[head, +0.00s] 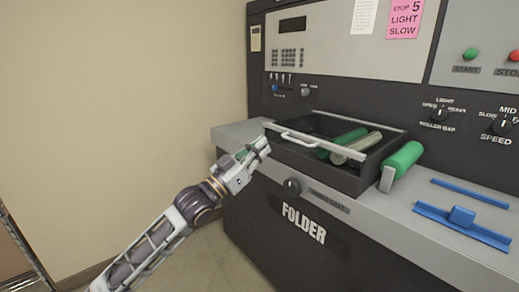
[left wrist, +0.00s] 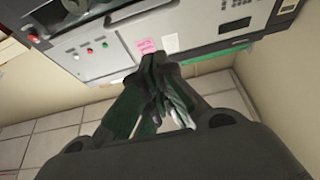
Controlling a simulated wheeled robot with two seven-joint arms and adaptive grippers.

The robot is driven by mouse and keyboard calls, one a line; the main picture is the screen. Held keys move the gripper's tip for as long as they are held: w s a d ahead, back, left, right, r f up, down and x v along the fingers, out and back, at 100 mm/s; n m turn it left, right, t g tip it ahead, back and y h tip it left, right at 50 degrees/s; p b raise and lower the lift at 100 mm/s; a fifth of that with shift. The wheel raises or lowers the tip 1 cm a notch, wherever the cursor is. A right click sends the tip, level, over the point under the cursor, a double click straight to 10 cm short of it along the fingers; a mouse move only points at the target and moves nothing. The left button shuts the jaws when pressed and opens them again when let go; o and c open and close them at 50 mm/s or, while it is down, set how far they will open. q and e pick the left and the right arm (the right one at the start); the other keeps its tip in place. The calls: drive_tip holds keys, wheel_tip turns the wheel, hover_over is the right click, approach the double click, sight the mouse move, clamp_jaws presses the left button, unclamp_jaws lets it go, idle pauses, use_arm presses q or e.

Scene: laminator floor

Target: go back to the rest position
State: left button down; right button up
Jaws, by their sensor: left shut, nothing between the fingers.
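My left gripper (head: 262,146) reaches up from the lower left in the head view, in front of the left end of the machine. Its fingers are shut and empty, close to the handle of an open drawer (head: 368,178); I cannot tell whether they touch it. In the left wrist view the gripper's dark fingers (left wrist: 153,75) come together in the middle, with the machine beyond them. My right gripper is not in view.
The drawer's white handle bar (head: 300,138) sticks out at its left. Green rollers (head: 403,160) lie in and beside the drawer. A blue squeegee-like tool (head: 462,217) and a blue strip (head: 470,193) lie on the counter. Free floor and bare wall (head: 110,100) are at left.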

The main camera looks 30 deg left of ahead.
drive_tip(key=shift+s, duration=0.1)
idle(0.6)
